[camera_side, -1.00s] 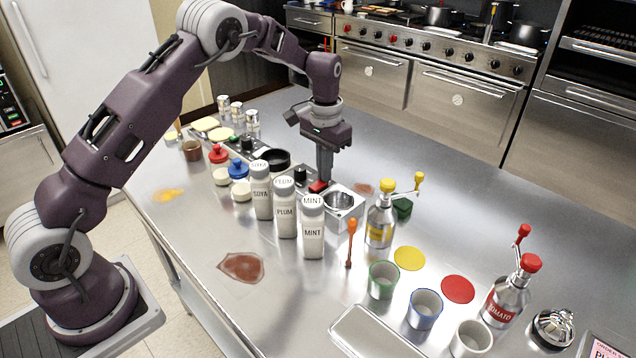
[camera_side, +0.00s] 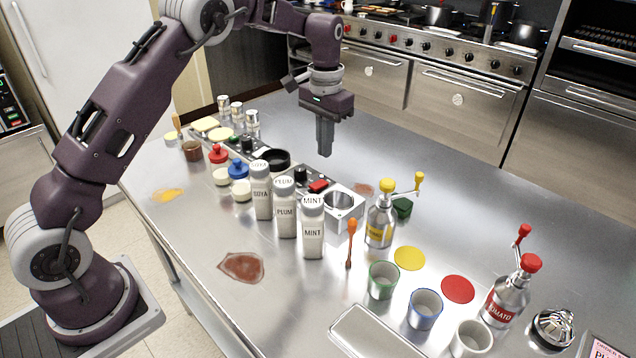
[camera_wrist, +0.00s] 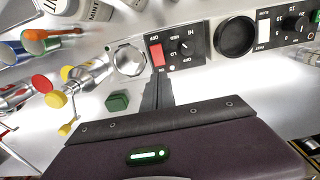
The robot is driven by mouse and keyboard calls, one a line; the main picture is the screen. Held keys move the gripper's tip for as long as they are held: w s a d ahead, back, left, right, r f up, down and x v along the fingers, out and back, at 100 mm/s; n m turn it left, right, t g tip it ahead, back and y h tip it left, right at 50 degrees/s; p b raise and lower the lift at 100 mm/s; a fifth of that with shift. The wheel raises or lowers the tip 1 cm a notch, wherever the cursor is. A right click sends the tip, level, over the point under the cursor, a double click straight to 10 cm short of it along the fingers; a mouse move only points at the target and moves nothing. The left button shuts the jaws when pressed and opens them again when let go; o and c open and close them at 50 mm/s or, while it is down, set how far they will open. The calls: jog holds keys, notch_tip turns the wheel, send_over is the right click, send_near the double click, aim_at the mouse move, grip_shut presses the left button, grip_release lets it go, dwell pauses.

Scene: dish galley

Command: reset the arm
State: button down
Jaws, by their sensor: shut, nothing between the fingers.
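My gripper (camera_side: 323,152) is shut and empty in the side view. It hangs pointing down above the steel counter (camera_side: 290,332), clear of the things on it. Below it is a control panel with a red rocker switch (camera_side: 318,186) and black knobs. In the wrist view my gripper (camera_wrist: 157,80) shows its closed fingers, with the red switch (camera_wrist: 157,54) just beyond the tips. A round metal cup (camera_wrist: 129,60) sits beside the switch there.
White SOYA, PLUM and MINT bottles (camera_side: 285,212) stand in front of the panel. A yellow-capped pump bottle (camera_side: 381,222) and a green block (camera_side: 402,208) are to the right. Cups (camera_side: 383,280) and a TOMATO pump bottle (camera_side: 507,300) stand further right. The back of the counter is clear.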

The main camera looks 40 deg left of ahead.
jog(key=s+d+r+t, duration=0.2)
jog(key=s+r, duration=0.6)
jog(key=s, duration=0.1)
jog(key=s+d+r+t, duration=0.1)
jog(key=s+d+r, duration=0.2)
jog(key=s+r, duration=0.55)
jog(key=s+d+f+t, duration=0.1)
jog(key=s+f+t, duration=0.1)
jog(key=s, duration=1.6)
jog(key=shift+s+d+f+t, duration=0.2)
jog(key=shift+f+t, duration=0.1)
jog(key=shift+f, duration=0.55)
